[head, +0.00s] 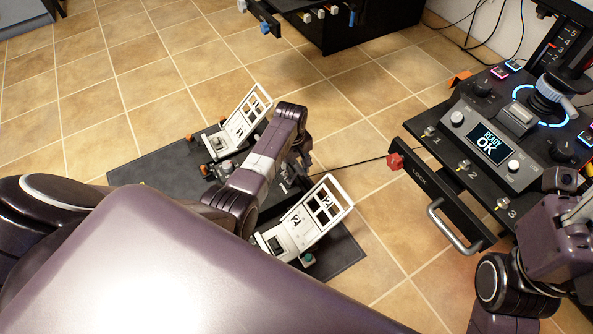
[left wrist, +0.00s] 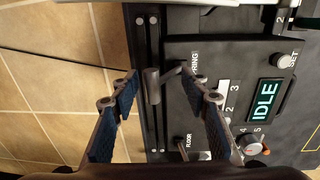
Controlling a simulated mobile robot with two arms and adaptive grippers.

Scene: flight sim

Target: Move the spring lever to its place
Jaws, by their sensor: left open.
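The spring lever (left wrist: 153,86) is a short dark grey handle with a thin arm reaching toward a label of which "RING" is readable. It sits over a long dark rail (left wrist: 154,125) on the floor pedal unit (head: 140,175). My left gripper (left wrist: 160,82) is open, with one blue-padded finger on each side of the handle and a visible gap on the left. I cannot tell whether the right finger touches the lever's arm.
Beside the lever are an IDLE display (left wrist: 265,100), a SET knob (left wrist: 285,61) and an orange-marked dial (left wrist: 250,146). White pedals stand at the far (head: 243,118) and near (head: 315,215) ends of the unit. A console (head: 480,160) reading "READY OK" stands right. Tiled floor is clear at left.

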